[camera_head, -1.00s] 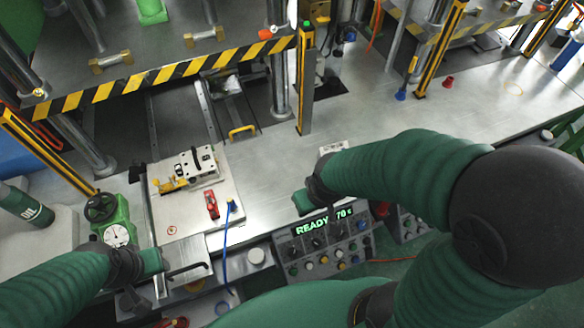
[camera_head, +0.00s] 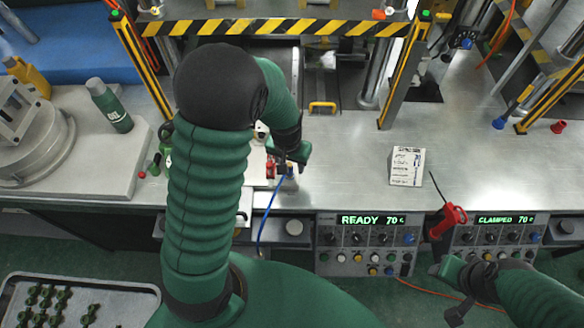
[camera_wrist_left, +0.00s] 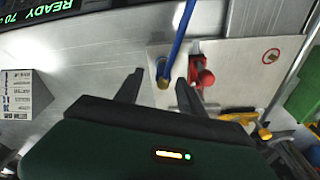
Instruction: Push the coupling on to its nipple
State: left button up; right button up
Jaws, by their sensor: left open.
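A blue hose (camera_head: 267,220) rises to a small brass-coloured coupling end at the pale plate (camera_head: 258,180). In the left wrist view the hose (camera_wrist_left: 180,40) meets the brass coupling (camera_wrist_left: 163,82), which lies between my spread fingers. My left gripper (camera_head: 286,166) is open around it; the fingers (camera_wrist_left: 160,92) show a gap on both sides. A red clamp-like part (camera_wrist_left: 201,77) stands just right of the right finger. The nipple cannot be made out apart from the coupling, nor whether the coupling is seated.
A white printed block (camera_head: 406,166) stands on the steel bench right of the coupling. Control panels (camera_head: 365,240) line the front edge. The red tool (camera_head: 447,221) with a thin rod is near the right panel. Striped press posts (camera_head: 405,75) stand behind. Bench between is clear.

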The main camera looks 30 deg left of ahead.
aim_at(290, 169)
pick_arm(q)
jog(key=f, duration=0.2)
jog(key=a+f, duration=0.1)
jog(key=f, duration=0.1)
jog(key=shift+w, duration=0.25)
jog(key=shift+d+r, duration=0.1)
jog(key=shift+d, duration=0.1)
jog(key=shift+d, duration=0.1)
jog(key=c, duration=0.4)
grip_shut()
